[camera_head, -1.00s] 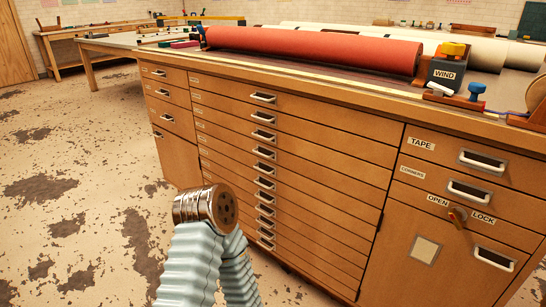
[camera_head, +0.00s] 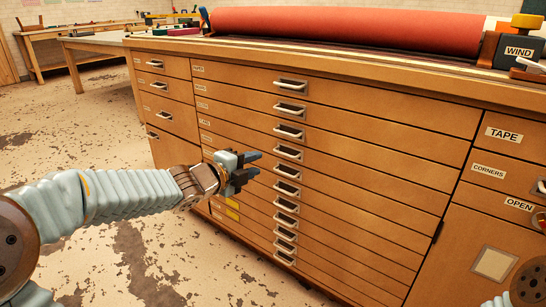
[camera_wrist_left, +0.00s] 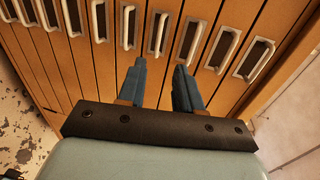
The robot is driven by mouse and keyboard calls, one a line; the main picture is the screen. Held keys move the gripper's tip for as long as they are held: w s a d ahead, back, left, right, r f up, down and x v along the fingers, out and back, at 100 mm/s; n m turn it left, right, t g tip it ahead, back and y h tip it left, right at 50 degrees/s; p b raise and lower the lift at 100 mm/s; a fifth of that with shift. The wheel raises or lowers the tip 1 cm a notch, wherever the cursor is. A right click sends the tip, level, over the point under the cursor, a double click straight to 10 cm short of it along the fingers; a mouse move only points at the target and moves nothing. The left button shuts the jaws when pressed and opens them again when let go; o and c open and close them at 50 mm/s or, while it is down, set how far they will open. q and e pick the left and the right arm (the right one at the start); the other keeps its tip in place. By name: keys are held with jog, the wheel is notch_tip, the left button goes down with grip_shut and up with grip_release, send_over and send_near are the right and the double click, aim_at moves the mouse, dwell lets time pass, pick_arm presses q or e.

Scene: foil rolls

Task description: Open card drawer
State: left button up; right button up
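A wooden cabinet has a bank of wide, shallow drawers (camera_head: 390,132) with metal pulls in a column. All of them look shut. Small labels at their left ends are too small to read, so I cannot tell which is the card drawer. My left gripper (camera_head: 258,162) is open and empty in front of the middle drawers, left of the pull column. In the left wrist view its parted fingers (camera_wrist_left: 160,68) point toward the row of pulls, with one pull (camera_wrist_left: 159,34) showing just beyond the gap. My right gripper is out of view.
Narrow drawers (camera_head: 164,83) are at the left; TAPE (camera_head: 503,135) and CORNERS (camera_head: 488,171) drawers are at the right. A red roll (camera_head: 350,31) and a WIND box (camera_head: 512,53) sit on top. The worn floor (camera_head: 95,115) at left is clear.

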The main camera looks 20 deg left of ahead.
aim_at(283, 154)
pick_arm(q)
jog(key=b+x, duration=0.1)
jog(key=x, duration=1.1)
jog(key=shift+w+d+f, duration=0.1)
jog(key=shift+w+f, duration=0.05)
jog(key=shift+w, duration=0.05)
jog(key=shift+c, duration=0.3)
grip_shut()
dwell(0.6)
